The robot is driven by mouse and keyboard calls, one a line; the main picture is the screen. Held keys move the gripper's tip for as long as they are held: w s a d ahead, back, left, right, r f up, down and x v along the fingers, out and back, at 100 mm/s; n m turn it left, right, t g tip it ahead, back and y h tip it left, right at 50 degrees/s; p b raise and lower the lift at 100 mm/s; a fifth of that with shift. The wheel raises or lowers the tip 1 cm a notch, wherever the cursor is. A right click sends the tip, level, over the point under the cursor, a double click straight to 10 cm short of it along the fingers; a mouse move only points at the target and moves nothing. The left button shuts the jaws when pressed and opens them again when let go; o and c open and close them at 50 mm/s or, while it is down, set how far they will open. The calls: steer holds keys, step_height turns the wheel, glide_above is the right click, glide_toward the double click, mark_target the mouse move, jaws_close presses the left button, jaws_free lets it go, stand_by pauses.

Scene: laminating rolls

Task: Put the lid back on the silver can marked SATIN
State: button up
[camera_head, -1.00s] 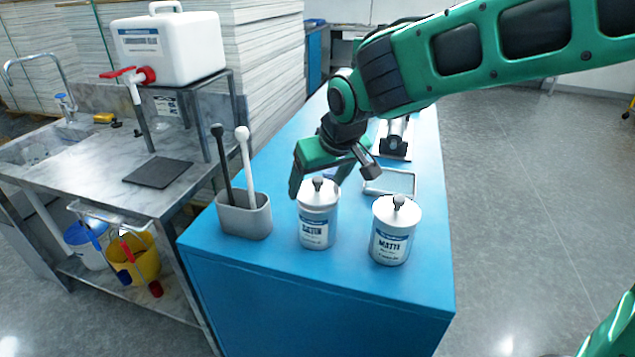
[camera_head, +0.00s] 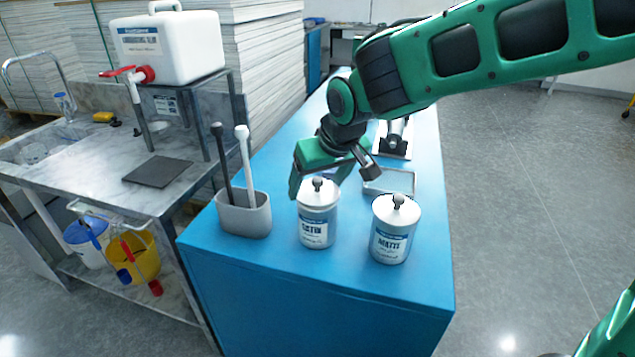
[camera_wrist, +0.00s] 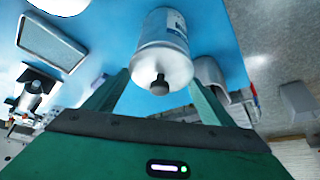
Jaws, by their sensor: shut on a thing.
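The silver can marked SATIN (camera_head: 317,232) stands upright on the blue bench, with a white label. Its pale lid (camera_head: 319,194) with a dark knob sits on top and looks level; whether it is fully seated I cannot tell. My gripper (camera_head: 317,180) reaches in from behind, with one finger at each side of the lid, shut on it. In the wrist view the lid (camera_wrist: 172,68) and its knob lie between my fingers (camera_wrist: 159,82), and the can body extends beyond it. The lower parts of the fingers are partly hidden behind the can in the head view.
A similar can marked MATT (camera_head: 391,245), lidded, stands close on the right. A grey holder (camera_head: 244,217) with two long-handled tools stands close on the left. A shallow tray (camera_head: 389,181) lies behind. The bench front (camera_head: 300,270) is clear.

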steer(key=o, duration=1.1)
steer(key=shift+r, duration=0.15)
steer(key=shift+r, duration=3.35)
jaws_close()
steer(key=shift+f, duration=1.95)
